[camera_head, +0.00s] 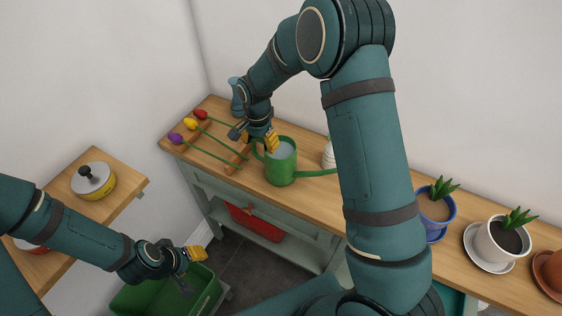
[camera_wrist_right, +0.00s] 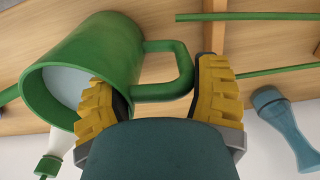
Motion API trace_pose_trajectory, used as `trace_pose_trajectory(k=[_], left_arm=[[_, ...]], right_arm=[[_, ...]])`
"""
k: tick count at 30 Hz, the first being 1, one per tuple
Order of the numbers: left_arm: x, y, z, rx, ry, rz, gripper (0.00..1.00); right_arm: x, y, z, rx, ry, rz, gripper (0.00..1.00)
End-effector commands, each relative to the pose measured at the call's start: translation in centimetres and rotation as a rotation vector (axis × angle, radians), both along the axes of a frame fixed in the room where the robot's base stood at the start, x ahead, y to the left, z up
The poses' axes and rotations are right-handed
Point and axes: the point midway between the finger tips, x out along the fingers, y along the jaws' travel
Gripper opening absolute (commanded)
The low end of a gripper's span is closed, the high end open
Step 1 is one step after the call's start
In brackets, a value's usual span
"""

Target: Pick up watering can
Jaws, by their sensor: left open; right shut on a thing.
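The green watering can (camera_head: 281,172) is upright at the wooden cabinet top (camera_head: 318,205), its spout pointing right in the head view. Whether its base touches the wood is unclear. My right gripper (camera_head: 268,143) is shut on the can's handle. In the right wrist view, the yellow fingers of the right gripper (camera_wrist_right: 158,95) lie either side of the handle, beside the green body (camera_wrist_right: 115,55). My left gripper (camera_head: 193,257) is open and empty, low on the left above a green crate (camera_head: 208,297).
Green-stemmed flowers with red, yellow and purple heads (camera_head: 176,138) lie left of the can. A white bottle (camera_head: 328,155) stands behind its spout. Potted plants, including a blue pot (camera_head: 436,212), stand farther right. A lidded pot (camera_head: 93,181) sits on the left table.

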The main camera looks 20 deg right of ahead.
Motion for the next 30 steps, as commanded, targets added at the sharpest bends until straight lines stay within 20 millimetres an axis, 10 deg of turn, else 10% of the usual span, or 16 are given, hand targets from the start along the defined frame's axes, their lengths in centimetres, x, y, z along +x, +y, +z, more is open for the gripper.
trace_pose_trajectory(k=[30], left_arm=[[0.0, 0.0, 0.4, -0.001, 0.000, 0.000, 0.47]], right_arm=[[0.1, 0.0, 4.6, 0.000, -0.004, 0.001, 0.20]])
